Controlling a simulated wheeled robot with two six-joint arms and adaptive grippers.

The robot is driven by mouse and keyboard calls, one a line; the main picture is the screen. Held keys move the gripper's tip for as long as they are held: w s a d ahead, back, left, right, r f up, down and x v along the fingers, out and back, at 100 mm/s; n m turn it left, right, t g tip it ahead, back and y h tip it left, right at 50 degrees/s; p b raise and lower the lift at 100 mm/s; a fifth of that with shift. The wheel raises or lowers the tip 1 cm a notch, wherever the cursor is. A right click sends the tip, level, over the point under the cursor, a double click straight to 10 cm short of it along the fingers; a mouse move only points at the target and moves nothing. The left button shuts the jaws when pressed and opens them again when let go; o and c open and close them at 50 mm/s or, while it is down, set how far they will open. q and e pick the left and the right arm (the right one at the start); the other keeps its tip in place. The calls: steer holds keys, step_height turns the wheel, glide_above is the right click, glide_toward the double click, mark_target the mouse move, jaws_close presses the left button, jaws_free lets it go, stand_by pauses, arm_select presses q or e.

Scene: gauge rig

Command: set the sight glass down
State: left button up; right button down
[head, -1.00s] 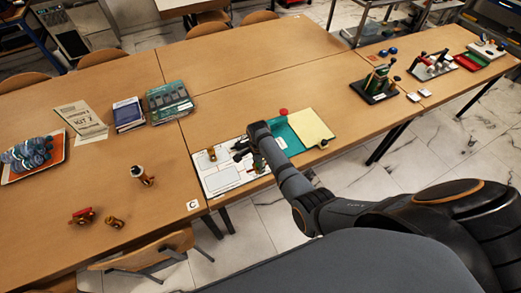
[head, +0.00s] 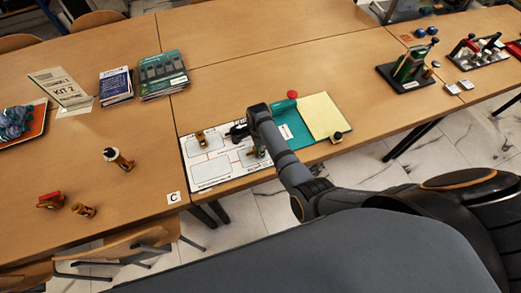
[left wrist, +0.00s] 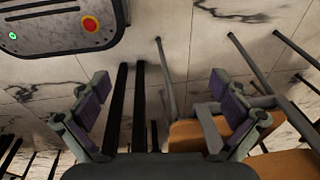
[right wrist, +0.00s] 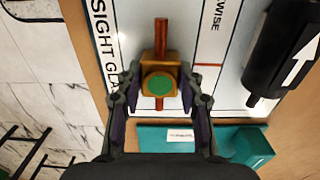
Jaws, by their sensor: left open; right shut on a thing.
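The sight glass is a brass block (right wrist: 147,87) with a green round window and a red-brown tube through it. My right gripper (right wrist: 160,80) is shut on it, a finger on each side. It is over the white printed mat (right wrist: 215,25), near the partly hidden words "SIGHT GLA". I cannot tell whether it touches the mat.
A black cylinder with a white arrow (right wrist: 280,55) lies on the mat beside the sight glass. A brass fitting (head: 201,138) stands on the mat's left part. A teal block (right wrist: 246,148), a yellow pad (head: 322,116) and a red disc (head: 292,94) are to the right.

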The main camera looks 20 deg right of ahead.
steer(key=shift+s+r, duration=0.15)
steer(key=shift+a, duration=0.2)
steer(key=c, duration=1.2)
jaws_free()
steer(key=shift+a, duration=0.1)
steer(key=o, duration=0.4)
steer(key=shift+f, duration=0.2)
steer(key=shift+c, duration=0.2)
steer(key=shift+r+p, duration=0.4)
steer(key=shift+r, duration=0.2)
arm_select(q)
step_height(320, 180, up, 12)
steer(key=s+p, duration=0.2)
steer(key=p, duration=0.9)
arm_select(e)
step_height(320, 180, up, 11)
steer(key=shift+r, duration=0.15)
arm_select(q)
steer(key=shift+f, duration=0.15)
